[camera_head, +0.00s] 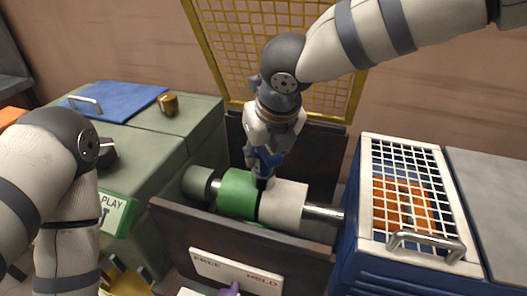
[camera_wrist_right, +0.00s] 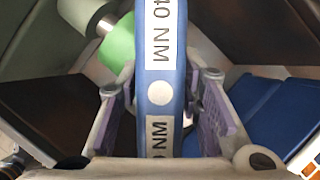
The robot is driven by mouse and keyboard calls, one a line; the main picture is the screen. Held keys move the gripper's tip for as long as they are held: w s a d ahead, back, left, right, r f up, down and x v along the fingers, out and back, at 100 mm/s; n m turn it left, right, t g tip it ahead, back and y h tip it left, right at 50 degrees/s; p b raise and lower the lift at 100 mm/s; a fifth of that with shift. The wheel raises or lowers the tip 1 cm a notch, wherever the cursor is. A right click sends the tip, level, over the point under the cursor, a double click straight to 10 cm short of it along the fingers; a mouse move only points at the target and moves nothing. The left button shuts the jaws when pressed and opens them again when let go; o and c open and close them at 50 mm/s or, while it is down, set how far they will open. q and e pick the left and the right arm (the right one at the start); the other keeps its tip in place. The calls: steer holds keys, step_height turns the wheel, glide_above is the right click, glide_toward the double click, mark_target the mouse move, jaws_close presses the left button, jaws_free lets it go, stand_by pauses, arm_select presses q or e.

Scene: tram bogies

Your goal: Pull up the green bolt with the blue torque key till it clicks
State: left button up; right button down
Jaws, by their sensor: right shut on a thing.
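The green bolt (camera_head: 238,192) shows as a thick green band on a horizontal shaft with pale grey sections, lying in a dark open trough. Part of it shows in the wrist view (camera_wrist_right: 118,47), at upper left. My right gripper (camera_head: 262,158) hangs over the shaft, shut on the blue torque key (camera_wrist_right: 160,100). The key stands between the purple finger pads, with "40 NM" labels on it. In the head view its lower end is at the border of the green band and the pale section; I cannot tell if it is engaged. My left gripper is out of view.
A "FREE HELD" sign (camera_head: 236,271) is on the trough's front wall (camera_head: 180,226). A green cabinet (camera_head: 150,148) with a brass cup (camera_head: 168,104) stands left. A blue crate (camera_head: 368,262) with a white grille lid stands right. A yellow mesh panel (camera_head: 235,45) rises behind.

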steer(key=shift+m+h, duration=0.3)
steer(key=shift+m, duration=0.4)
steer(key=shift+r, duration=3.05)
